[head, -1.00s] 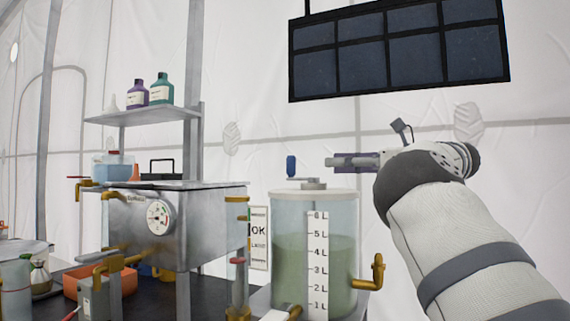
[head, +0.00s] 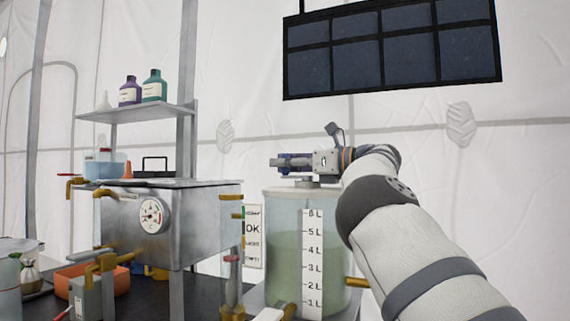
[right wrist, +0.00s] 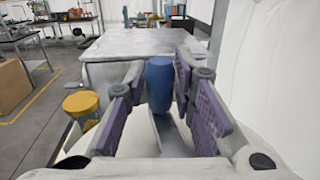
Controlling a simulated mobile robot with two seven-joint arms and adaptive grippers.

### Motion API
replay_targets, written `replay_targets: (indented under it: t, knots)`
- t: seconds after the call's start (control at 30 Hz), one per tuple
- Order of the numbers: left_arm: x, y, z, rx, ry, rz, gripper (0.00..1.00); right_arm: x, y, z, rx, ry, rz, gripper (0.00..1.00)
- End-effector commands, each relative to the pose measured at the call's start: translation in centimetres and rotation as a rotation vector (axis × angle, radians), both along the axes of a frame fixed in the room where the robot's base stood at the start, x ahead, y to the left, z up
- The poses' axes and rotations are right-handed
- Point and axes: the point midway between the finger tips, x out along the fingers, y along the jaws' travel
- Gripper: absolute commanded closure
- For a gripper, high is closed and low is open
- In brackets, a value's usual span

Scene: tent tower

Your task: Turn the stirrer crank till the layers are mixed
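The mixing tank (head: 282,222) is a clear cylinder with a pale lid, a white litre scale and murky green liquid (head: 283,275) up to nearly the 5 L mark. No clear boundary between layers shows in the liquid. The crank's upright blue handle (right wrist: 159,85) stands between the fingers of my right gripper (right wrist: 158,72) in the right wrist view, with small gaps beside it. The fingers look open around it. In the head view, my right gripper (head: 280,162) is above the lid and hides most of the crank. My left gripper is out of view.
A metal box with a dial gauge (head: 151,216) and brass pipes stands left of the tank. A shelf (head: 140,112) above it holds bottles. A dark paneled frame (head: 390,48) hangs above my right arm. An orange tray (head: 75,276) lies at lower left.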

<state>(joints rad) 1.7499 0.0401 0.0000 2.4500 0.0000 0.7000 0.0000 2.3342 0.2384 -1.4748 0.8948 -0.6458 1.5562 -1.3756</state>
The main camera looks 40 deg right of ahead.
Motion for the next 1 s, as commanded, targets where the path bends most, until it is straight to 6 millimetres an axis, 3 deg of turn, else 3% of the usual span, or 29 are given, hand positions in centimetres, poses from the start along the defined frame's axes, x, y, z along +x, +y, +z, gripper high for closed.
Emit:
replay_targets:
  t: [0.07, 0.37, 0.53, 0.63, 1.0]
  knots:
    - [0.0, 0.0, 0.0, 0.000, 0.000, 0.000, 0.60, 0.0, 0.0, 0.0, 0.000, 0.000, 0.000, 1.00]
    - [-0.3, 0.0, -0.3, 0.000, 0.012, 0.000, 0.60, -0.1, 0.1, -0.2, 0.000, 0.002, 0.070, 1.00]
    - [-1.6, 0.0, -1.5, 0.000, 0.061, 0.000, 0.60, 0.2, 0.4, -0.8, 0.004, 0.010, 0.175, 1.00]
    - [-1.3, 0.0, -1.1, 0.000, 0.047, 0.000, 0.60, -0.1, 0.5, -0.1, 0.006, 0.004, 0.169, 1.00]
    - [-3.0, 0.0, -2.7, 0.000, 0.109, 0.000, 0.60, -0.8, 0.9, -0.3, -0.001, 0.004, 0.254, 1.00]
